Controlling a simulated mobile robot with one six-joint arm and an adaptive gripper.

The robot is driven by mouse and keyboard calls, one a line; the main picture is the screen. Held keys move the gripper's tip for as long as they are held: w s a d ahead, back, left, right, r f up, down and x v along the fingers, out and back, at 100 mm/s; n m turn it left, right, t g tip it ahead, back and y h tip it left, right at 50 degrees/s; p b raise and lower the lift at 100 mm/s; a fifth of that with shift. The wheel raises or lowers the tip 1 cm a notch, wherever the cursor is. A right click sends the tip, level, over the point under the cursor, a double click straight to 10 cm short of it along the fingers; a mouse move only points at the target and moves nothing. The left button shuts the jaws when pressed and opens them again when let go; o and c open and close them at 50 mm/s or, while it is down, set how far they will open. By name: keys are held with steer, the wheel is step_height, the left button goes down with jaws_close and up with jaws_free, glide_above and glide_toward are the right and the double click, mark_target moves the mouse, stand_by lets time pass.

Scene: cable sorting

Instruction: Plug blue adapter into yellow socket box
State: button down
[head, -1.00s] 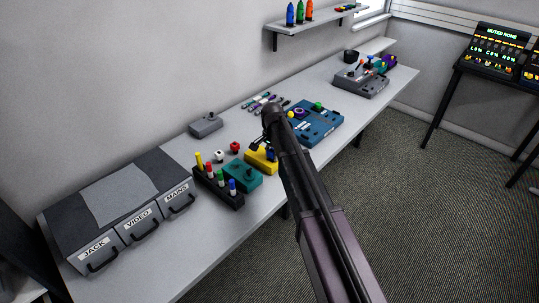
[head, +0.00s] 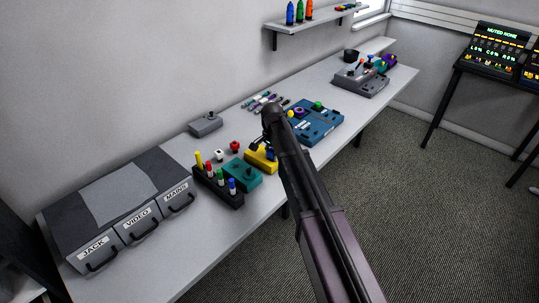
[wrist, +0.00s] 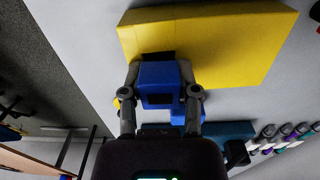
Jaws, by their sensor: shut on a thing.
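The yellow socket box (head: 262,159) lies on the bench, partly hidden behind my arm in the head view. In the wrist view the yellow box (wrist: 225,45) fills the top. My gripper (wrist: 158,85) is shut on the blue adapter (wrist: 160,78), with one finger on each side of it. The adapter's far end, with a dark part, meets or overlaps the edge of the yellow box; I cannot tell whether it is seated in a socket. In the head view a bit of blue (head: 271,153) shows at the box beside my arm.
A teal box (head: 243,174) and a black rack of coloured pegs (head: 218,186) stand left of the yellow box. A blue panel (head: 318,125) lies beyond it. Small white and red cubes lie behind. A labelled drawer case (head: 120,200) fills the bench's near left.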

steer(key=shift+s+f+b, duration=0.2)
steer(key=shift+s+b, duration=0.15)
stand_by(0.5)
steer(key=c, duration=0.6)
jaws_free()
steer(key=shift+d, duration=0.1)
steer(key=o, duration=0.4)
steer(key=shift+w+f, duration=0.1)
steer(key=shift+f, duration=0.05)
steer(key=shift+c, duration=0.2)
steer(key=shift+w+f, duration=0.1)
steer(key=shift+w, duration=0.05)
steer(key=shift+o, duration=1.2)
steer(key=shift+r, duration=0.2)
steer(key=shift+r+p, duration=3.45)
steer(key=shift+p, duration=0.2)
